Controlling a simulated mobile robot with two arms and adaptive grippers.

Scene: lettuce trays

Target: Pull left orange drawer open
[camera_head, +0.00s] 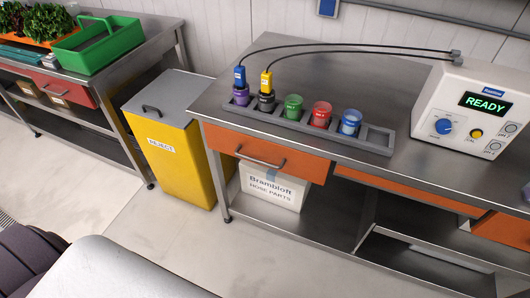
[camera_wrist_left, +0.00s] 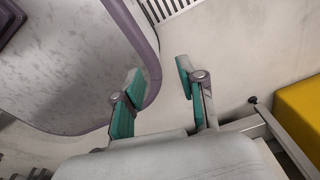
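The left orange drawer (camera_head: 300,165) is under the left end of the steel workbench (camera_head: 385,75) in the head view. My right gripper is not in either view.
A yellow reject bin (camera_head: 170,163) stands left of the workbench; its yellow side seems to show in the wrist view (camera_wrist_left: 302,108). A white carton (camera_head: 272,188) sits below the drawer. Cups in a rack (camera_head: 377,146) and a READY meter (camera_head: 455,90) stand on top. Floor in front is clear.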

